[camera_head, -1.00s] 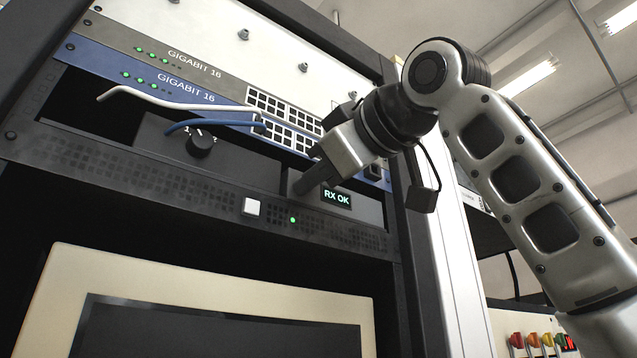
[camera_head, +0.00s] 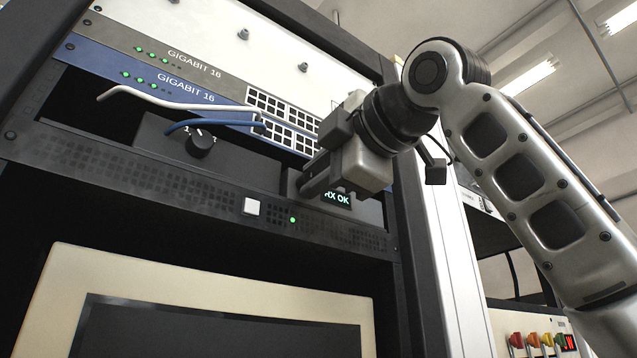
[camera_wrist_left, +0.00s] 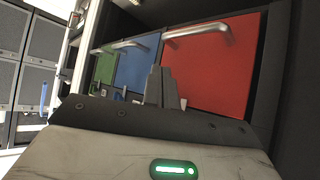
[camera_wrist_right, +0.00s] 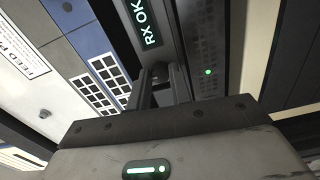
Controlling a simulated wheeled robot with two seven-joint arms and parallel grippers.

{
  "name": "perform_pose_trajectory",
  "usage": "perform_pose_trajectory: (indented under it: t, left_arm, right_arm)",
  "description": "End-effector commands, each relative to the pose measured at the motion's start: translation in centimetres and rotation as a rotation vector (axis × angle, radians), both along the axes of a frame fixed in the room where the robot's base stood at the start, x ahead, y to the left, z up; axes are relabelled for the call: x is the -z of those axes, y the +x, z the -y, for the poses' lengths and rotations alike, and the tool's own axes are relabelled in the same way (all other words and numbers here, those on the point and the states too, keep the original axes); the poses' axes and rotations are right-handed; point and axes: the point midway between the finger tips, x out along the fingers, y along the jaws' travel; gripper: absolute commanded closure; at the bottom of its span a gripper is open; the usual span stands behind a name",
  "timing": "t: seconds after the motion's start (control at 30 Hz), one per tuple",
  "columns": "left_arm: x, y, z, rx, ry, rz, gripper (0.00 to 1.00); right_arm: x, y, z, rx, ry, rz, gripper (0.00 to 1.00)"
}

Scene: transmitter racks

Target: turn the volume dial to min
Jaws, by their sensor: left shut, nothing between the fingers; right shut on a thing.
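My right gripper (camera_head: 306,188) is at the dark panel with the green RX OK display (camera_head: 338,199), just left of the display's text. In the right wrist view, the fingers (camera_wrist_right: 162,78) are shut on a small dark knob beside RX OK (camera_wrist_right: 148,25). The fingers hide most of this knob, so its pointer and marks cannot be read; it appears to be the volume dial. Another black dial (camera_head: 201,143) with small white numerals sits further left and is untouched. My left gripper (camera_wrist_left: 160,85) is shut and empty; it shows only in its own wrist view.
A white and a blue cable (camera_head: 185,126) hang in front of the rack near the left dial. A white square button (camera_head: 251,206) and a green light (camera_head: 293,219) are on the perforated strip below. Red, blue and green handled panels (camera_wrist_left: 215,65) face my left gripper.

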Motion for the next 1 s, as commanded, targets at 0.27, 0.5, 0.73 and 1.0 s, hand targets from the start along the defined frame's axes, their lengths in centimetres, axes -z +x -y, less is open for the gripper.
perform_pose_trajectory:
  t: [0.27,0.5,0.73,1.0]
  left_arm:
    - [0.0,0.02,-0.08,-0.002,0.001,0.001,1.0]
    - [0.01,0.02,-0.11,-0.002,0.001,0.001,1.0]
    - [0.03,0.01,-0.11,-0.002,0.001,0.0,1.0]
    - [0.04,-0.01,-0.09,-0.002,0.001,-0.001,1.0]
  right_arm:
    - [0.01,-0.02,0.02,0.0,-0.213,0.152,1.0]
    - [0.0,-0.04,0.0,0.0,-0.398,0.287,1.0]
    - [-0.02,-0.06,-0.04,-0.001,-0.573,0.414,1.0]
    - [0.01,-0.04,-0.04,-0.001,-0.755,0.545,1.0]
